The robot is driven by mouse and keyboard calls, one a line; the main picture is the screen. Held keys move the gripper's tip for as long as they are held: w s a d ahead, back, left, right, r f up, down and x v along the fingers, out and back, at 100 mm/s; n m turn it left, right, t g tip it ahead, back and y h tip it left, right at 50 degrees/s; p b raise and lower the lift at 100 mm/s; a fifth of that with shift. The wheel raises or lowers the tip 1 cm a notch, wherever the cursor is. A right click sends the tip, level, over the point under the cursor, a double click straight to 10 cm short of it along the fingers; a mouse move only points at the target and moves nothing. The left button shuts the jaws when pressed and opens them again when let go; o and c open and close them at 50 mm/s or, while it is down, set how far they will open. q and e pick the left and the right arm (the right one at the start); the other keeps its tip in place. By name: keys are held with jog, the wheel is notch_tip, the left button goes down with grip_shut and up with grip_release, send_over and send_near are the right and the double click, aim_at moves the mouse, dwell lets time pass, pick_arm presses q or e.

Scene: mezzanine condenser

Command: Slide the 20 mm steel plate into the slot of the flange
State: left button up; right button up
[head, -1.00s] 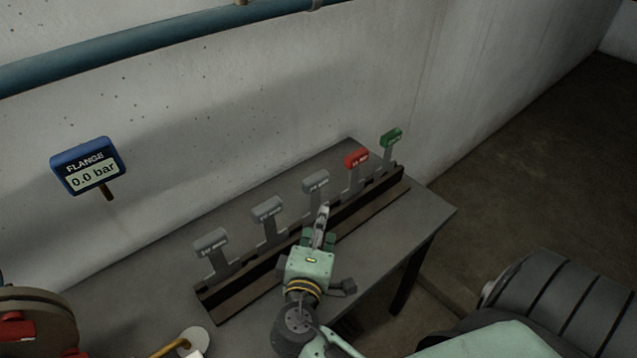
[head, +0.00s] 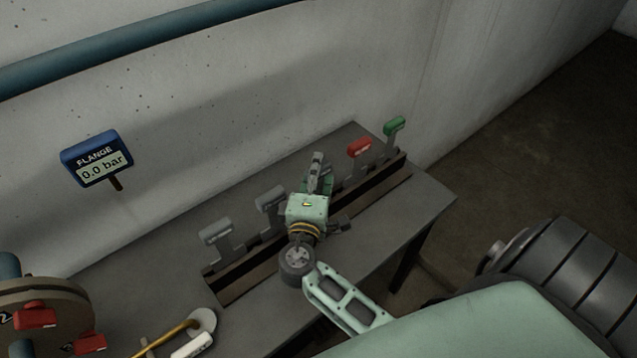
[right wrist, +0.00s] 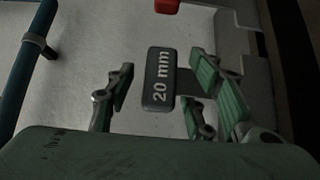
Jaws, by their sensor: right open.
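The 20 mm plate's grey labelled handle (right wrist: 160,80) lies between the two green-padded fingers of my right gripper (right wrist: 165,92) in the right wrist view. The fingers are open, with gaps beside the handle. In the head view my right gripper (head: 317,175) is over the middle of the plate rack (head: 240,285) and mostly hides this plate. The flange (head: 45,300), a round disc with red clamps (head: 36,315), is cut off at the lower left. Its slot cannot be made out. My left gripper is not in view.
Two grey-handled plates (head: 215,230) stand left of my gripper; red-handled (head: 360,148) and green-handled (head: 395,125) plates stand right. A gauge (head: 97,158) reads "FLANGE 0.0 bar". A yellow rod (head: 165,337) is near the flange. The wall rises behind the table (head: 425,200).

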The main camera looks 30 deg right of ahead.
grip_shut()
dwell(0.4)
